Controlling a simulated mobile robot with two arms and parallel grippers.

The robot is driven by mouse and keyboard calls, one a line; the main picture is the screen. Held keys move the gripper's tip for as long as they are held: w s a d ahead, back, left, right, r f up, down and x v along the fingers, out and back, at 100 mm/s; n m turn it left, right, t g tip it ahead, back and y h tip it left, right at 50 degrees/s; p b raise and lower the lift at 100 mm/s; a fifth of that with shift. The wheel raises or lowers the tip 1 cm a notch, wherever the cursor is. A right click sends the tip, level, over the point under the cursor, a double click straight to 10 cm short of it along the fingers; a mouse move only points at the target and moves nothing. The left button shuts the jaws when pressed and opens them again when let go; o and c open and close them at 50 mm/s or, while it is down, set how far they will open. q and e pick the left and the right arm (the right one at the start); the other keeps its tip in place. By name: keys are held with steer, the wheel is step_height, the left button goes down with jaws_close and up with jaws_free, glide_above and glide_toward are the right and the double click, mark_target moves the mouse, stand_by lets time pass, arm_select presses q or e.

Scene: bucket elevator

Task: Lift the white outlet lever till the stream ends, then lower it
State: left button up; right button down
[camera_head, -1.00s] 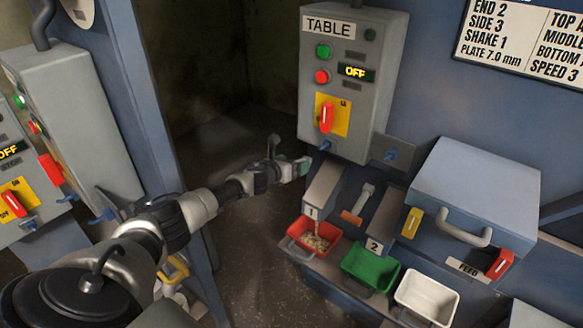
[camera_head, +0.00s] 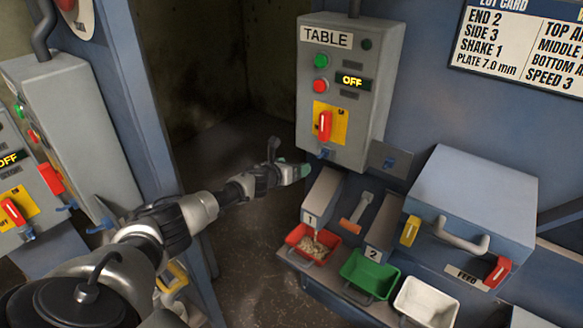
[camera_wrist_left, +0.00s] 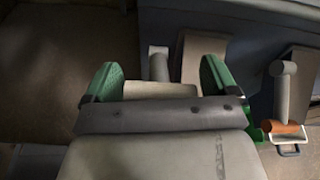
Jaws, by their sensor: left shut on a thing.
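My left gripper (camera_head: 304,171) reaches in from the left, beside the top of chute 1 (camera_head: 322,193). In the left wrist view its green fingers (camera_wrist_left: 160,80) stand on either side of a pale lever (camera_wrist_left: 158,66), the white outlet lever. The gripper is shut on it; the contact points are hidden. In the head view the lever is hidden by the gripper and chute. A pale stream (camera_head: 316,232) falls from chute 1 into the red tray (camera_head: 296,238), where a small heap of pale grains (camera_head: 312,249) lies. My right gripper is not in view.
An orange-ended lever (camera_head: 353,218) stands between chute 1 and chute 2 (camera_head: 383,225). A green tray (camera_head: 369,275) and a white tray (camera_head: 424,302) stand right of the red one. The TABLE control box (camera_head: 343,95) hangs just above my gripper, its display reading OFF.

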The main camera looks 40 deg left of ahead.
arm_select(q)
steer(key=shift+w+r, duration=0.1)
steer(key=shift+r, duration=0.2)
steer(key=o, duration=1)
steer(key=shift+c, duration=0.2)
steer(key=shift+o, duration=0.3)
steer(key=shift+d+f, duration=0.1)
steer(key=shift+s+p, duration=0.5)
steer(key=shift+s, duration=0.1)
steer(key=p+v, duration=0.3)
steer(key=v, duration=0.6)
steer(key=shift+s+r, duration=0.25)
steer(key=shift+s, duration=0.1)
